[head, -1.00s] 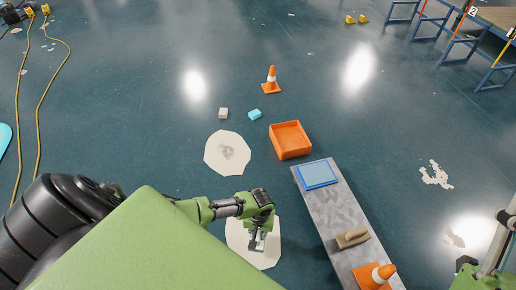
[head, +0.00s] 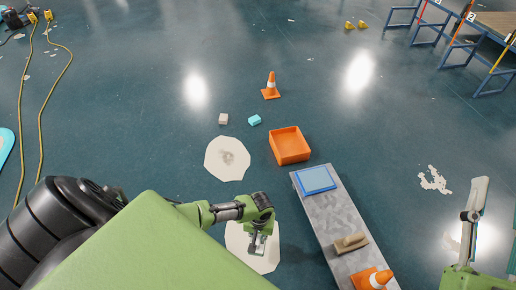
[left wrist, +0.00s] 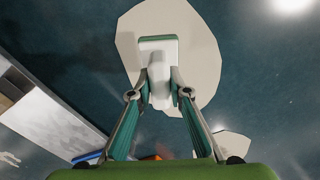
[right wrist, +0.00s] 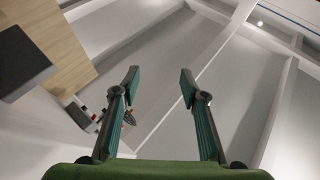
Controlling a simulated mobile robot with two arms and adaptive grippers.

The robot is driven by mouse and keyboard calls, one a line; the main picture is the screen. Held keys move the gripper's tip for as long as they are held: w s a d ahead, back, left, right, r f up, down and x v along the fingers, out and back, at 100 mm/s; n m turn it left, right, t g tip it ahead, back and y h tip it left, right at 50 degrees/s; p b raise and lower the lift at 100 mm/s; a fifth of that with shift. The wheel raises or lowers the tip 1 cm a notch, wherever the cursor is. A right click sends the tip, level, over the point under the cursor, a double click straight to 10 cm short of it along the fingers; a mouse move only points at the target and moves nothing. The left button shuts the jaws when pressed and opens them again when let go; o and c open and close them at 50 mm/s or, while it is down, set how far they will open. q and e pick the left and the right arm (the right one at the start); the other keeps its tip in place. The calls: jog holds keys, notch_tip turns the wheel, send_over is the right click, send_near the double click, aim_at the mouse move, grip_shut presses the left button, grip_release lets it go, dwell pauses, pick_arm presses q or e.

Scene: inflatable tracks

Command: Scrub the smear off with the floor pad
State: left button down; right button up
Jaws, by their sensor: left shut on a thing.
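The floor pad (left wrist: 157,48), green with a pale block handle, is held between the fingers of my left gripper (left wrist: 163,80). It is over a pale patch (left wrist: 205,25) in the left wrist view; I cannot tell if it touches the floor. In the head view my left gripper (head: 259,238) is above that near patch (head: 265,262). A dull grey smear (head: 228,157) lies on a second pale patch (head: 214,168), farther away. My right gripper (right wrist: 159,75) is open and empty in the right wrist view.
An orange tray (head: 289,146), small blocks (head: 223,118) (head: 254,120) and another cone (head: 271,86) stand beyond. Floor at left is mostly clear.

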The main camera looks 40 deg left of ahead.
jog(key=shift+w+d+f+g+h, duration=0.15)
jog(key=shift+w+f+g, duration=0.1)
jog(key=shift+f, duration=0.25)
jog(key=shift+w+f+g+h, duration=0.1)
jog(key=shift+w+f+g, duration=0.1)
jog(key=shift+f, duration=0.25)
jog(key=shift+w+d+f+g+h, duration=0.15)
jog(key=shift+f+g, duration=0.1)
jog(key=shift+f, duration=0.25)
